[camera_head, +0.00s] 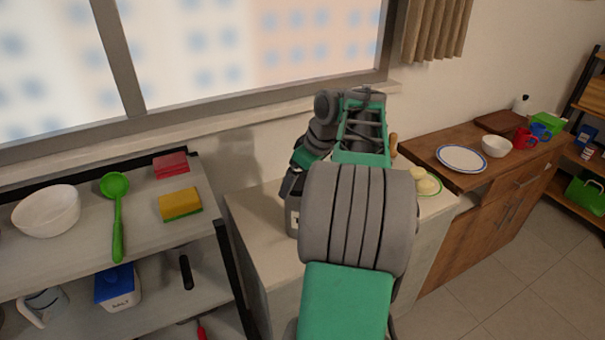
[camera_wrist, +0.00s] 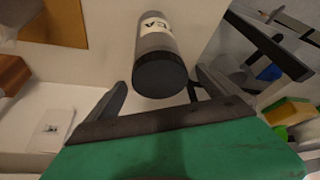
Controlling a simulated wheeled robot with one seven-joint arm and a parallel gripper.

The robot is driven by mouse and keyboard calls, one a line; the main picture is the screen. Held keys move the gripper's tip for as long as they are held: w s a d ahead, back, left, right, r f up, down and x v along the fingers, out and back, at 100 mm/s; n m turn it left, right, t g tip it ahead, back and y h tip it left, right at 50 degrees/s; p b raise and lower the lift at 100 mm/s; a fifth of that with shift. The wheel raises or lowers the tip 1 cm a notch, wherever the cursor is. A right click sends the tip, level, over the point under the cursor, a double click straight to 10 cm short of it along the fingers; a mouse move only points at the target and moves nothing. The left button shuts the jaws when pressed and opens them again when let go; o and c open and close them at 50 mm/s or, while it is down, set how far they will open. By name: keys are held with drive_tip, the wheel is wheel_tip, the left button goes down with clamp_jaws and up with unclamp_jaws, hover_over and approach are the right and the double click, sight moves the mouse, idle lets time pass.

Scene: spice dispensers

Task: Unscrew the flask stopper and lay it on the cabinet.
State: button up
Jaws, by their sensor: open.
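The flask (camera_wrist: 152,28) is a grey cylinder with a white label in the wrist view. Its dark round stopper (camera_wrist: 160,76) points toward the camera and is on the flask. My gripper (camera_wrist: 160,78) is open, with one finger on each side of the stopper; I cannot tell whether they touch it. In the head view my arm hides most of the flask and gripper. A pale cabinet (camera_head: 250,240) stands below my arm. A wooden cabinet (camera_head: 500,215) stands to its right.
A plate of round pale food (camera_head: 428,183) sits on the pale cabinet's right end. The wooden cabinet holds a white plate (camera_head: 461,158), a bowl (camera_head: 497,146) and mugs (camera_head: 525,138). At left, a shelf (camera_head: 150,225) holds a sponge (camera_head: 180,204) and green ladle (camera_head: 118,215).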

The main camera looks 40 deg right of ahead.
drive_tip(key=shift+c, duration=0.3)
drive_tip(key=c, duration=1.4)
drive_tip(key=shift+r+n+p, duration=0.25)
drive_tip(key=shift+n+p, duration=0.35)
drive_tip(key=shift+p, duration=0.25)
drive_tip(key=shift+c, duration=0.2)
drive_tip(key=n+y+p, duration=0.1)
drive_tip(key=n+p, duration=0.2)
drive_tip(key=n+g+y+p, duration=0.1)
drive_tip(key=n+p, duration=0.2)
drive_tip(key=shift+w+d+g+y, duration=0.1)
drive_tip(key=shift+d+g+y, duration=0.05)
drive_tip(key=shift+g+y, duration=0.15)
drive_tip(key=shift+f+n+g+p, duration=0.1)
drive_tip(key=shift+n+g+p, duration=0.2)
drive_tip(key=shift+n+p, duration=0.6)
